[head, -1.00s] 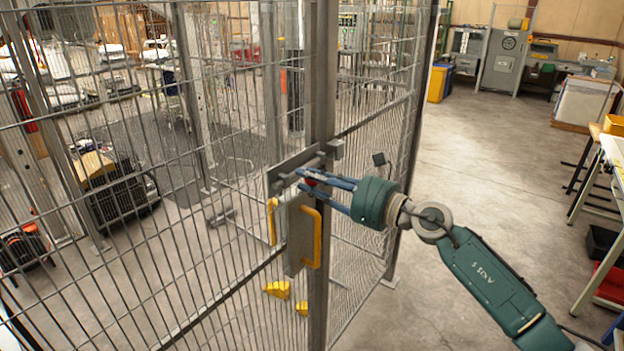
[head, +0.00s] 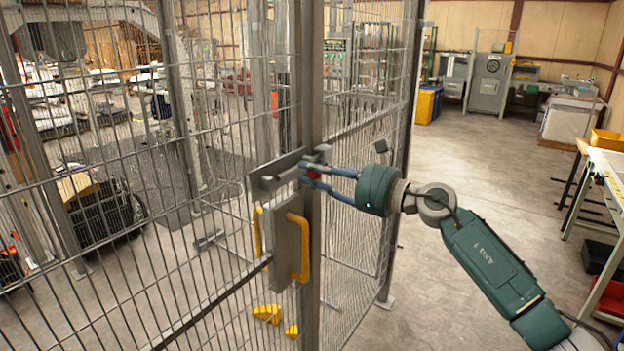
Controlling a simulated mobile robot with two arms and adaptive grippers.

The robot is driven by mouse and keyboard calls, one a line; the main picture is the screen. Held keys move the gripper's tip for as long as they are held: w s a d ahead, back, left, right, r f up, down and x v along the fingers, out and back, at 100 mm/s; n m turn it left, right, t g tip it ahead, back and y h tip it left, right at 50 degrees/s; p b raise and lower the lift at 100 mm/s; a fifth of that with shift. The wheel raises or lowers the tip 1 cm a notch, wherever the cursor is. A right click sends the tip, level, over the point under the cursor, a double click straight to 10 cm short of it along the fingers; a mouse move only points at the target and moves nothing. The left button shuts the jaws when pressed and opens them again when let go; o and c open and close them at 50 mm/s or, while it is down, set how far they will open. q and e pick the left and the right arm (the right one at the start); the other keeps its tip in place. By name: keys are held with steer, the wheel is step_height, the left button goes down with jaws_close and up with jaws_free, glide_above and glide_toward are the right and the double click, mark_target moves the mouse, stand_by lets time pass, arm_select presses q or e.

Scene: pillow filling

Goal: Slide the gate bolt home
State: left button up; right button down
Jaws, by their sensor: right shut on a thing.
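The mesh gate has a grey bolt plate (head: 256,186) beside the upright post (head: 312,80). A grey bolt bar (head: 284,178) lies along the plate. It has a red knob (head: 314,174) at the post. My right gripper (head: 309,174) comes in from the right, its blue fingers shut on the red knob. A small grey block, looking like the keeper (head: 322,151), sits on the post just above the fingers. The fingers partly hide the bar's right end, so I cannot tell whether it is inside the keeper. My left gripper is out of view.
Yellow handles (head: 299,247) flank a grey box (head: 282,240) below the bolt. Mesh fence panels (head: 130,230) extend left and behind the post. Yellow blocks (head: 268,313) lie low by the gate. Open concrete floor (head: 480,180) lies right, with a workbench (head: 608,170) at the edge.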

steer(key=c, duration=1.7)
jaws_free()
steer(key=shift+w+d+r, duration=0.15)
steer(key=shift+d+r, duration=0.05)
steer(key=shift+o, duration=1.2)
steer(key=shift+w+d+f, duration=0.1)
steer(key=shift+w+f, duration=0.05)
steer(key=shift+f, duration=0.05)
steer(key=shift+s+d, duration=0.35)
steer(key=shift+s, duration=0.1)
steer(key=v, duration=1.1)
steer(key=shift+w, duration=0.15)
